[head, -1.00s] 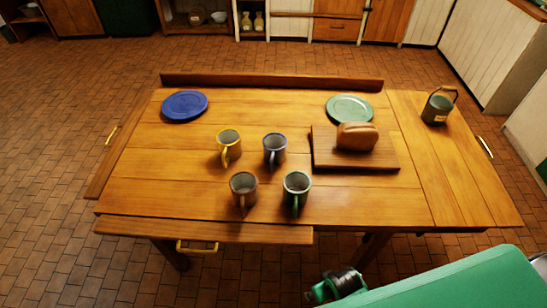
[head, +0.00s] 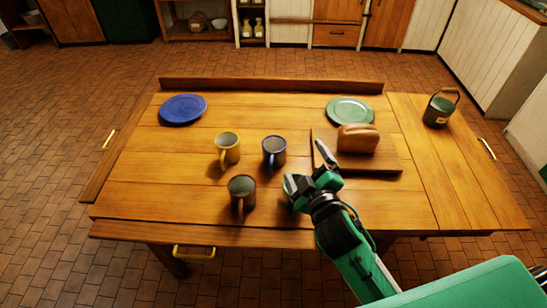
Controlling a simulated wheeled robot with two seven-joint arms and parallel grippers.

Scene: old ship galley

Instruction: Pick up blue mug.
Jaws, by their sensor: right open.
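The blue mug (head: 274,152) stands upright on the wooden table, right of the yellow mug (head: 228,149), with its handle toward me. My right gripper (head: 307,168) is open and empty, just right of and nearer than the blue mug. Its jaws look apart from the mug, with one finger near the cutting board's left edge. The gripper and wrist hide nearly all of the green mug. My left gripper is not in view.
A brown mug (head: 242,191) stands nearer the front edge. The cutting board (head: 380,166) carries a bread loaf (head: 357,138). A blue plate (head: 184,109), a green plate (head: 350,110) and a dark lidded pot (head: 438,111) stand farther out. The table's left part is clear.

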